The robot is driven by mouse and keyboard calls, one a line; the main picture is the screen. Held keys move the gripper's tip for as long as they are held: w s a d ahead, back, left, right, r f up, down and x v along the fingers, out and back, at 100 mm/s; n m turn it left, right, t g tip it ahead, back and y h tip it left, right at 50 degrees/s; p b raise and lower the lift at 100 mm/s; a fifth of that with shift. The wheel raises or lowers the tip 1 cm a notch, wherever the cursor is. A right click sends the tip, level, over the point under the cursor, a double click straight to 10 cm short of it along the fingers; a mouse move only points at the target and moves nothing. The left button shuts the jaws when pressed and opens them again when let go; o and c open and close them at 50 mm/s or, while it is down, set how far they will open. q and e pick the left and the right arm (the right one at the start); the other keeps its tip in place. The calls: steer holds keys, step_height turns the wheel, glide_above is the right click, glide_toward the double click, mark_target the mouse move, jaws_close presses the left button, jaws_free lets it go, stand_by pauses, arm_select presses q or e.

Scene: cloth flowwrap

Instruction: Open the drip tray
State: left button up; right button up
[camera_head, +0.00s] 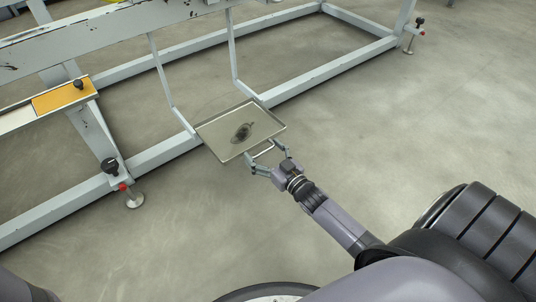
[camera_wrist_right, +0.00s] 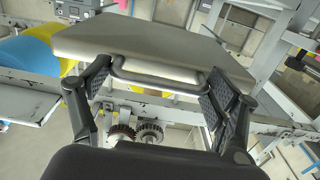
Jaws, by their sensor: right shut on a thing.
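The drip tray (camera_head: 213,133) is a shallow, square metal tray with a raised rim and a dark stain in its middle. It hangs low under the machine frame, at the lower ends of two thin grey rods. A bar handle (camera_head: 264,151) projects from its front edge. My right gripper (camera_head: 266,154) is at this handle, its fingers on either side and shut on it. The right wrist view shows the tray's plain underside (camera_wrist_right: 150,42) and the handle (camera_wrist_right: 158,88) spanning between the two fingers. My left gripper is not in view.
The pale grey machine frame (camera_head: 310,77) runs behind the tray, with levelling feet (camera_head: 134,200) and a yellow panel (camera_head: 62,97) at left. The concrete floor (camera_head: 420,130) is open to the right and in front. Gears (camera_wrist_right: 150,133) show in the right wrist view.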

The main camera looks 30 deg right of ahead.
steer(key=o, duration=1.4)
steer(key=shift+d+r, duration=0.1)
steer(key=shift+o, duration=0.2)
steer(key=shift+s, duration=0.1)
steer(key=s+d, duration=0.1)
steer(key=s, duration=1)
steer(key=shift+s, duration=0.4)
